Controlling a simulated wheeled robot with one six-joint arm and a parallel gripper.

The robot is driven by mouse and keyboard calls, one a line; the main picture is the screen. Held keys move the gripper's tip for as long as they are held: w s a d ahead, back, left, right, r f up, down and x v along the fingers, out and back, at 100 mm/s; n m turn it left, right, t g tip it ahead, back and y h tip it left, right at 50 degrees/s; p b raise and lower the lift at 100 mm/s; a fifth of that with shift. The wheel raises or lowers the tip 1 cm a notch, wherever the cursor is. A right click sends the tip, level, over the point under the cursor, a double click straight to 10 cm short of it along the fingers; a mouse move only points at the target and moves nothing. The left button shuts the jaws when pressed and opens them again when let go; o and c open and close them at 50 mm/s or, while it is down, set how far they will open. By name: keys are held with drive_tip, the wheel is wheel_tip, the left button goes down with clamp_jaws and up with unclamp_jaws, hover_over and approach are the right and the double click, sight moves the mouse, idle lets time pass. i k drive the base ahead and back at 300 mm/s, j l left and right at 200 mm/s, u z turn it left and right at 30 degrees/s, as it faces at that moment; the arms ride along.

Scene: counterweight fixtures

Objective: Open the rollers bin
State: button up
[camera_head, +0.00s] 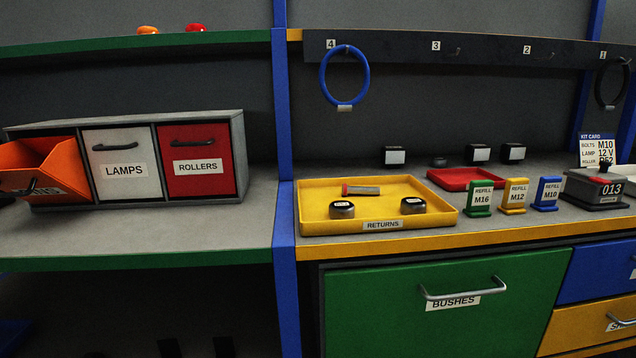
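The rollers bin (197,178) is a red-fronted bin with a white ROLLERS label and a dark bar handle (194,142) near its top. It is shut, flush at the right end of a grey three-bin cabinet (241,160) on the left bench. The white lamps bin (124,187) beside it is also shut. The orange bin (50,165) at the left end is tilted open, its label partly hidden by its handle. My gripper is not in view.
A blue post (284,230) stands right of the cabinet. A yellow returns tray (437,221) holds several parts on the right bench. Blue (345,62) and black rings hang above. The grey bench (180,230) before the bins is clear.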

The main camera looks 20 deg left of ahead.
sight(197, 159)
drive_tip(key=i+l+u, duration=0.95)
drive_tip(key=l, duration=0.2)
drive_tip(key=k, duration=0.1)
